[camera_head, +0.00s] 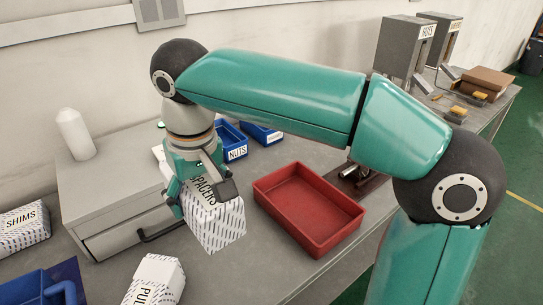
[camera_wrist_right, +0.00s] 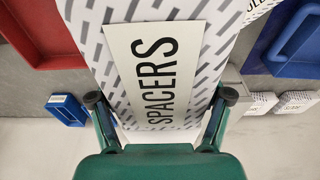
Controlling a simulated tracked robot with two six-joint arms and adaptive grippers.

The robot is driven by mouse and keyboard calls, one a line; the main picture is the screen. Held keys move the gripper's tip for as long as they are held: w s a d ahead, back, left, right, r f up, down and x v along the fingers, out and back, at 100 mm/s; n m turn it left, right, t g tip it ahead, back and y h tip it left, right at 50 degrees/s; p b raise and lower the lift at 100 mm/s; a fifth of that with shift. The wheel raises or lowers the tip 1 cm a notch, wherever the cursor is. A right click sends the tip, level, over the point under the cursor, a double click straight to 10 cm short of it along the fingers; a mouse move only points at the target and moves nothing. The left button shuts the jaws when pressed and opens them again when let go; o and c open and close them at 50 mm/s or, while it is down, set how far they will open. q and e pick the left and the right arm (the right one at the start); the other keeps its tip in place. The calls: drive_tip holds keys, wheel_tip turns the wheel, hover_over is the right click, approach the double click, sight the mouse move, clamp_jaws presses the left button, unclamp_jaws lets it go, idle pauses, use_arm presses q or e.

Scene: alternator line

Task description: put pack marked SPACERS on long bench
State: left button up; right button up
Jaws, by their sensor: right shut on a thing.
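The white dashed pack marked SPACERS (camera_head: 222,228) is in the middle of the head view, over the grey bench (camera_head: 235,275). My right gripper (camera_head: 200,194) is shut on its upper part. I cannot tell whether the pack's underside touches the bench. In the right wrist view the pack (camera_wrist_right: 155,75) fills the upper middle, its label facing the camera, between the fingertips of my right gripper (camera_wrist_right: 160,98). My left gripper is not in view.
A red tray (camera_head: 325,236) stands right of the pack. A grey drawer cabinet (camera_head: 100,190) with a white bottle (camera_head: 75,135) stands left. Blue bins (camera_head: 235,152) are behind. Another white pack (camera_head: 155,280) is in front, a SHIMS pack (camera_head: 24,228) far left, and a blue bin (camera_head: 30,290) front left.

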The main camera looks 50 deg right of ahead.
drive_tip(key=shift+s+d+f, duration=0.25)
drive_tip(key=shift+f, duration=0.1)
wheel_tip(320, 180, down, 19)
drive_tip(key=shift+d+f+b, duration=0.1)
drive_tip(key=shift+b, duration=1.1)
drive_tip(key=o, duration=1.7)
drive_tip(key=shift+s, duration=0.15)
wheel_tip(320, 180, up, 12)
drive_tip(key=s+p, duration=0.1)
drive_tip(key=shift+s+a, duration=0.25)
drive_tip(key=shift+s, duration=0.1)
